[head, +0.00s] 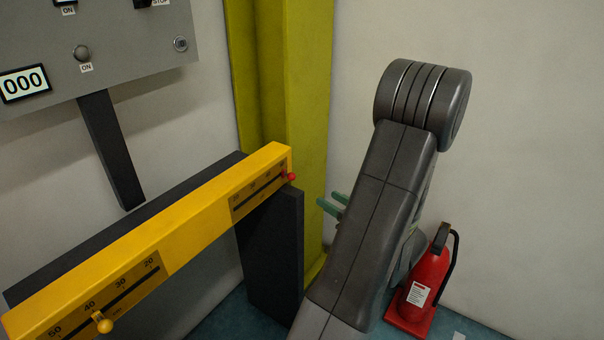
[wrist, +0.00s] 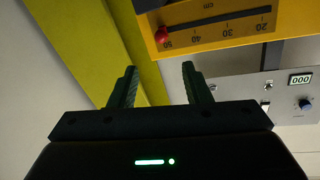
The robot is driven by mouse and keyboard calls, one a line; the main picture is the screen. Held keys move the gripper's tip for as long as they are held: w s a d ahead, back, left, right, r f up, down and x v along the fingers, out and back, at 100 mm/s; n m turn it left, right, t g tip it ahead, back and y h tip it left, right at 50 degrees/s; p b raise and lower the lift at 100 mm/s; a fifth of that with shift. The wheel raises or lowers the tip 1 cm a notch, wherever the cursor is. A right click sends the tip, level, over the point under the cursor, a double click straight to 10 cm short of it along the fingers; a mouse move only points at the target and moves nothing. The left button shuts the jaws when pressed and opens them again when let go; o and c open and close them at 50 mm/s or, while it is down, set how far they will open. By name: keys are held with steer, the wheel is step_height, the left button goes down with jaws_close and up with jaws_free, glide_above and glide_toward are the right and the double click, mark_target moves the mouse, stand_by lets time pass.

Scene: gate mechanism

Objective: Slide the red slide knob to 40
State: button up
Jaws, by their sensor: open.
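The red slide knob (head: 291,177) sits at the right end of the far scale on the yellow beam (head: 215,200). In the wrist view, which is upside down, the red knob (wrist: 161,35) is by the 50 mark of its scale (wrist: 215,28), at the slot's end. My gripper (head: 327,200) is just to the right of the knob in the head view, apart from it. In the wrist view my gripper (wrist: 159,68) is open and empty, its dark green fingers pointing toward the beam and the knob beyond and between the tips.
A yellow knob (head: 102,323) sits near 40 on the beam's nearer scale. A grey control panel (head: 120,50) with a display (head: 25,83) reading 000 is at upper left. A yellow-green post (head: 305,90) stands behind the beam's end. A red fire extinguisher (head: 425,285) stands at right.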

mark_target(289, 175)
steer(key=x, duration=1.3)
steer(key=shift+a, duration=0.1)
jaws_close()
